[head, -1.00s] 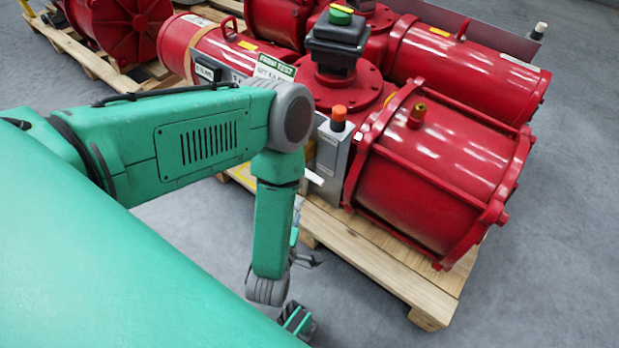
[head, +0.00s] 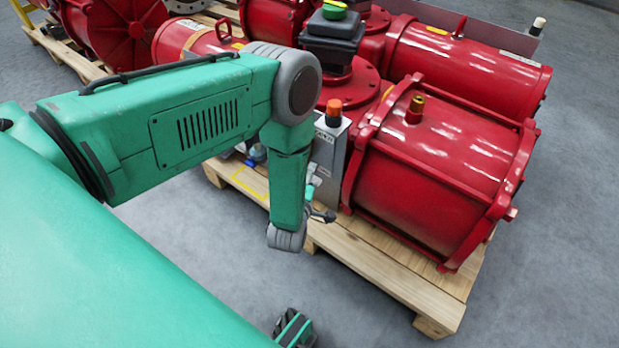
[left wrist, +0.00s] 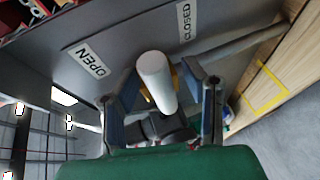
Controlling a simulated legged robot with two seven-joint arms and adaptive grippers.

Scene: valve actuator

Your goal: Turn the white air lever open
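The white air lever (left wrist: 157,80) shows in the left wrist view, in front of a grey panel (left wrist: 60,55) with an OPEN label (left wrist: 88,58) on the left and a CLOSED label (left wrist: 187,20) at upper right. The lever points towards the camera, between the two labels. My left gripper (left wrist: 160,100) is open, with one finger on each side of the lever; I see gaps, and no clear contact. In the head view the left gripper (head: 320,213) is at the front of the grey control box (head: 328,155), mostly hidden by my arm. I cannot make out the lever there.
A large red actuator cylinder (head: 445,170) stands right of the box on a wooden pallet (head: 390,265). An orange-topped knob (head: 333,110) sits above the box. A black indicator (head: 332,40) with a green top is behind.

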